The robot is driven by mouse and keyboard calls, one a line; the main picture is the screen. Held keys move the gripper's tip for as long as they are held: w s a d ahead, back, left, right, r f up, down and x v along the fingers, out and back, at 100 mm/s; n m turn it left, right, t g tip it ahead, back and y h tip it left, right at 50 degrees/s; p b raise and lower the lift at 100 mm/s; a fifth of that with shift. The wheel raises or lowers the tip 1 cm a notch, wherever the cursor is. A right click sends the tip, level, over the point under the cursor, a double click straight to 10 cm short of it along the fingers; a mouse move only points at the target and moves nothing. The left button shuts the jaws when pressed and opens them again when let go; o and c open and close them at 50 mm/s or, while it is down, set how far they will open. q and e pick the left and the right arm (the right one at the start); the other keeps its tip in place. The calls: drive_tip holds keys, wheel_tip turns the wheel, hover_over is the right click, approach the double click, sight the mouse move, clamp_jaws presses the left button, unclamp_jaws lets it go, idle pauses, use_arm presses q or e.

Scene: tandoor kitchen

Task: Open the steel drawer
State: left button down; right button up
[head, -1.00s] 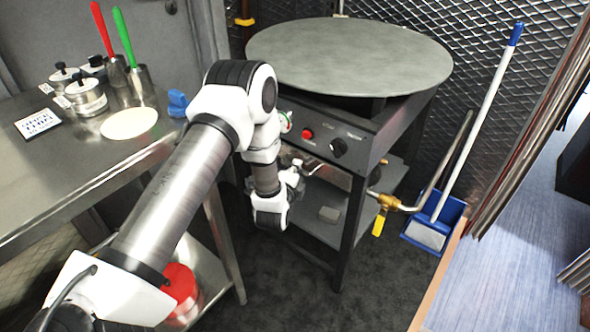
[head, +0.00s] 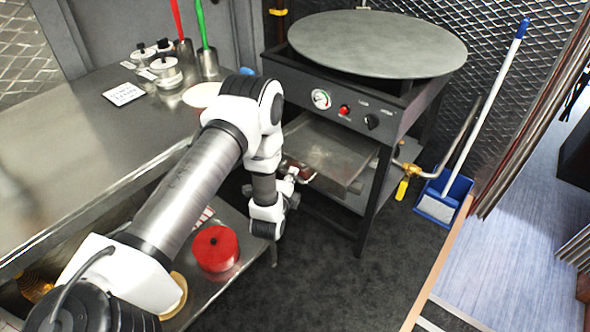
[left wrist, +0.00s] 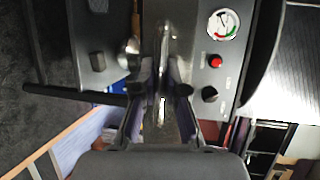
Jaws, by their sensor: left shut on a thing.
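The steel drawer (head: 335,148) sits under the control panel of the round-griddle stove in the head view. In the left wrist view my left gripper's fingers (left wrist: 160,100) stand on both sides of the thin metal handle bar (left wrist: 162,108). My wrist hides part of the drawer's front in the head view. My right gripper is not in view.
A steel table (head: 90,150) with jars and utensils stands at the left, close to my left arm. A red lidded pot (head: 215,249) sits on its lower shelf. A yellow-handled gas valve (head: 402,188) and blue dustpan (head: 445,195) are at the right. The dark floor in front is clear.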

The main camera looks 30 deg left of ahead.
use_arm(q)
drive_tip(key=shift+s, duration=0.1)
drive_tip(key=c, duration=1.2)
unclamp_jaws()
drive_tip(key=v, duration=1.2)
